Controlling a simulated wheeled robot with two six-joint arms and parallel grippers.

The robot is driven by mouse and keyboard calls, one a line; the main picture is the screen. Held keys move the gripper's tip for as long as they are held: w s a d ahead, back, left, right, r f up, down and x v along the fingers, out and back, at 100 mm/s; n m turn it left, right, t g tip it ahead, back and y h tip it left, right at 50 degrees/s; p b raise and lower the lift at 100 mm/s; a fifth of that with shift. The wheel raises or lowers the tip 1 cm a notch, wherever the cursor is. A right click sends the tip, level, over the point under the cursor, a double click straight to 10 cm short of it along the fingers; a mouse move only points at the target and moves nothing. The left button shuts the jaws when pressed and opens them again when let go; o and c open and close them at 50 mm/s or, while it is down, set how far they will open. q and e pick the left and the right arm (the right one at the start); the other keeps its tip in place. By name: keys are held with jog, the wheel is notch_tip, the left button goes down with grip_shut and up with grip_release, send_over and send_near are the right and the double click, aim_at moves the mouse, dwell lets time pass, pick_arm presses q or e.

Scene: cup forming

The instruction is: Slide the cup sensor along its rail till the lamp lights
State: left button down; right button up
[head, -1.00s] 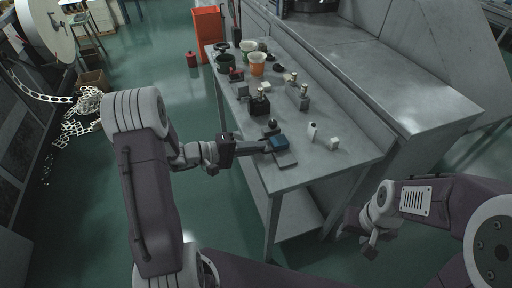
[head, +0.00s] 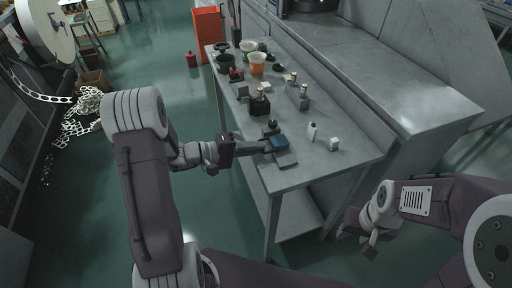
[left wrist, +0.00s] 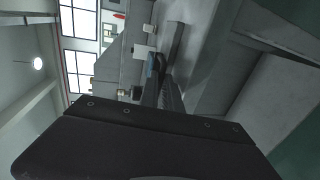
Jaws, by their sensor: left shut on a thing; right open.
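The blue cup sensor (head: 278,142) sits on a dark flat rail (head: 288,161) near the front left edge of the grey table. My left gripper (head: 266,147) is shut on the sensor, reaching it from the left. A small dark knob-like piece (head: 272,124) stands at the far end of the rail. I cannot make out a lit lamp. My right gripper (head: 362,238) is open and empty, low beside the table's right side.
The table's front right corner is clear.

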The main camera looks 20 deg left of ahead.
dwell(0.6)
pick_arm(q)
jog(key=shift+w+a+f+b, duration=0.1)
jog(key=shift+w+f+b, duration=0.15)
jog(key=shift+b, duration=0.6)
jog(key=shift+s+r, duration=0.1)
jog(key=shift+r, duration=0.1)
jog(key=c, duration=1.8)
grip_release()
jog(key=v, duration=0.9)
jog(key=shift+p, duration=0.4)
